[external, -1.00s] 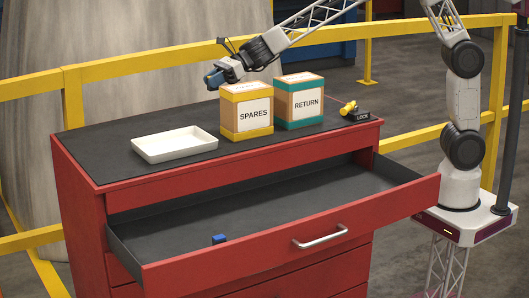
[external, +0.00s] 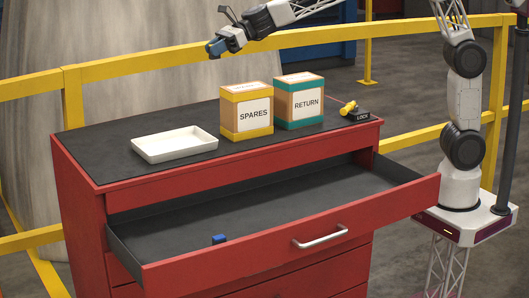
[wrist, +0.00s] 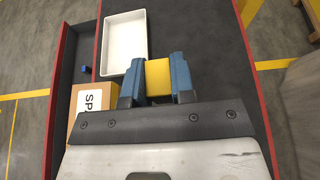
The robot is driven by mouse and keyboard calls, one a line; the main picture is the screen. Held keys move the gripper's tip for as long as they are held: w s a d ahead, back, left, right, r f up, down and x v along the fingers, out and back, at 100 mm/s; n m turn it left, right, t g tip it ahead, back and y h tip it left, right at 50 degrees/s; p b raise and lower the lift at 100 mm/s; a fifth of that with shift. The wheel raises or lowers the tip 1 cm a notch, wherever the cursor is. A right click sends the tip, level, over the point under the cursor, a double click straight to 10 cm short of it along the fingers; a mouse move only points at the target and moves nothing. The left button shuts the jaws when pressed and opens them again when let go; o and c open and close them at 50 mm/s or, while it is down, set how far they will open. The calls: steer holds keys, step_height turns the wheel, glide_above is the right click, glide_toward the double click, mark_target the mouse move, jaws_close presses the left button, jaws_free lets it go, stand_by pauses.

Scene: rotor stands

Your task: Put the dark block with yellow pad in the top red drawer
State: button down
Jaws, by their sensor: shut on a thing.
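My gripper (external: 216,48) is high above the cabinet top, behind and left of the SPARES box. In the wrist view its blue fingers (wrist: 157,80) are shut on the block with the yellow pad (wrist: 158,76). The yellow face shows between them; the dark part cannot be made out clearly. In the external view the block is not clearly visible. The top red drawer (external: 300,240) is pulled open, with a grey inside and a silver handle. A small blue block (external: 219,239) lies inside it near the front left; it also shows in the wrist view (wrist: 84,68).
On the dark cabinet top (external: 110,135) stand a white tray (external: 175,145), the SPARES box (external: 247,110) and the RETURN box (external: 299,100). Most of the drawer floor is bare. Yellow rails (external: 105,75) run behind.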

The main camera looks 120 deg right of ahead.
steer(key=s+a+n+y, duration=0.2)
steer(key=a+y, duration=0.1)
steer(key=a, duration=1.8)
steer(key=s+a+n+y, duration=0.2)
steer(key=a+n, duration=0.1)
steer(key=a, duration=1.8)
steer(key=shift+m+g, duration=0.3)
steer(key=shift+g, duration=0.2)
step_height(320, 180, down, 34)
steer(key=shift+s+d+r, duration=0.1)
steer(key=shift+s, duration=0.05)
steer(key=shift+f, duration=0.3)
steer(key=shift+w+a+f, duration=0.15)
steer(key=shift+w+f, duration=0.1)
steer(key=shift+w, duration=2.4)
steer(key=shift+w+a+f, duration=0.2)
steer(key=shift+w+f, duration=0.05)
steer(key=shift+w, duration=2.4)
steer(key=shift+w+a+f, duration=0.15)
steer(key=shift+w+f, duration=0.1)
steer(key=shift+w, duration=2.4)
steer(key=shift+f, duration=1.75)
